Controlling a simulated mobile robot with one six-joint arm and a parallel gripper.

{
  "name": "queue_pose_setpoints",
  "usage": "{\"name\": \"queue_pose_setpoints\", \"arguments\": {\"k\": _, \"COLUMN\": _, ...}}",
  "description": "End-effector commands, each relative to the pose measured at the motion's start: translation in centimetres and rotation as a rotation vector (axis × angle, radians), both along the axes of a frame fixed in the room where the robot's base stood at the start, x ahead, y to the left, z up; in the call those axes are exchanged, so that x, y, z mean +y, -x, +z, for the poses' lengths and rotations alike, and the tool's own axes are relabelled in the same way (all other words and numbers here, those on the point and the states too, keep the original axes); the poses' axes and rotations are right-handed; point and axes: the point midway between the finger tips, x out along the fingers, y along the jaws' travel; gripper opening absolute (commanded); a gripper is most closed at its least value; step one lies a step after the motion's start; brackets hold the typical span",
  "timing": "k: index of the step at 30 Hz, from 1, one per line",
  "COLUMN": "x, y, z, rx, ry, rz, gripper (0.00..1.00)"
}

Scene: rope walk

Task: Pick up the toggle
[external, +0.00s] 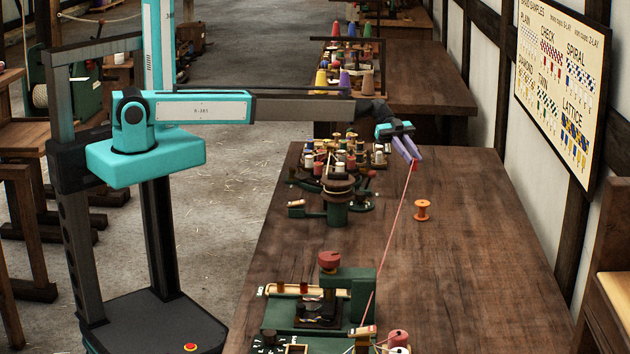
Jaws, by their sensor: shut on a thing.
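My gripper (407,148), with purple fingers, is above the far part of the wooden bench, angled down to the right. It is shut on the toggle (413,166), a small red piece at its fingertips. A thin pink cord (391,236) runs taut from the toggle down to the green machine at the front of the bench. The toggle is held above the bench top; most of it is hidden or too small to make out.
An orange spool (422,210) stands right of the cord. A green braiding machine (337,210) with several bobbins is left of it. The green machine (365,297) with a red knob is in front. The bench's right side (490,260) is clear.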

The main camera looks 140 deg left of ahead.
Motion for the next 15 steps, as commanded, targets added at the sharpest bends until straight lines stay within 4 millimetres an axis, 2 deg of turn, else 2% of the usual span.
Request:
{"name": "queue_pose_setpoints", "arguments": {"k": 6, "x": 0.0, "y": 0.0, "z": 1.15, "rx": 0.0, "ry": 0.0, "rz": 0.001, "gripper": 0.0}}
{"name": "queue_pose_setpoints", "arguments": {"k": 15, "x": 0.0, "y": 0.0, "z": 1.28, "rx": 0.0, "ry": 0.0, "rz": 0.0, "gripper": 0.0}}
